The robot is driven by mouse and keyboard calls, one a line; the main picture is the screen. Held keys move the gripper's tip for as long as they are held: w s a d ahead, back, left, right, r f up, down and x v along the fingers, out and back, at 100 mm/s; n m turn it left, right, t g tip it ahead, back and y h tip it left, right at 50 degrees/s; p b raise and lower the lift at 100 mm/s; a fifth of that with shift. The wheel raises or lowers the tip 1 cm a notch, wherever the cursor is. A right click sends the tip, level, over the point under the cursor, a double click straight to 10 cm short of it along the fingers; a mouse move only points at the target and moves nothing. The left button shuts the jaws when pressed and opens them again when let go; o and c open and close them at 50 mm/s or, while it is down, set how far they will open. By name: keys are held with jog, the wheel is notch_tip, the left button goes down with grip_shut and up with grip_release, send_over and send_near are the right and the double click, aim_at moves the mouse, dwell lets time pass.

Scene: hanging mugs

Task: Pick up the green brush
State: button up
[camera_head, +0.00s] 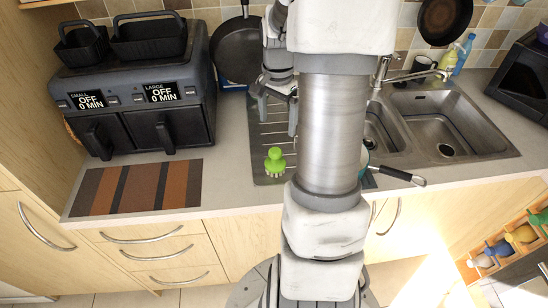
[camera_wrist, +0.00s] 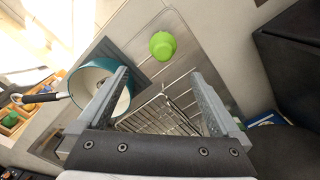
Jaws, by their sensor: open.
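The green brush (camera_head: 274,160) stands upright on the metal drainboard (camera_head: 268,135), near its front left part, with its rounded green top up. In the wrist view the green brush (camera_wrist: 162,45) is beyond the fingertips, between their directions, and nothing touches it. My gripper (camera_head: 277,112) is behind the brush in the head view and above the drainboard. In the wrist view my gripper (camera_wrist: 158,75) has its two fingers wide apart with nothing held between them. My arm hides the middle of the sink area in the head view.
A teal pan (camera_wrist: 103,88) with a black handle (camera_head: 398,174) is beside the drainboard. A wire rack (camera_wrist: 160,115) lies below my fingers. A double air fryer (camera_head: 140,90) stands left. A striped mat (camera_head: 138,187) lies on the counter. The sink basin (camera_head: 450,125) is right.

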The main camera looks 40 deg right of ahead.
aim_at(276, 152)
notch_tip(276, 152, down, 10)
jog(key=shift+a+r, duration=0.1)
jog(key=shift+w+f+p, duration=0.15)
jog(key=shift+f+p, duration=0.2)
jog(key=shift+f, duration=1.15)
jog(key=shift+w+f+p, duration=0.15)
jog(key=shift+f+p, duration=0.2)
jog(key=shift+f, duration=1.1)
jog(key=c, duration=1.4)
jog(key=shift+o, duration=0.2)
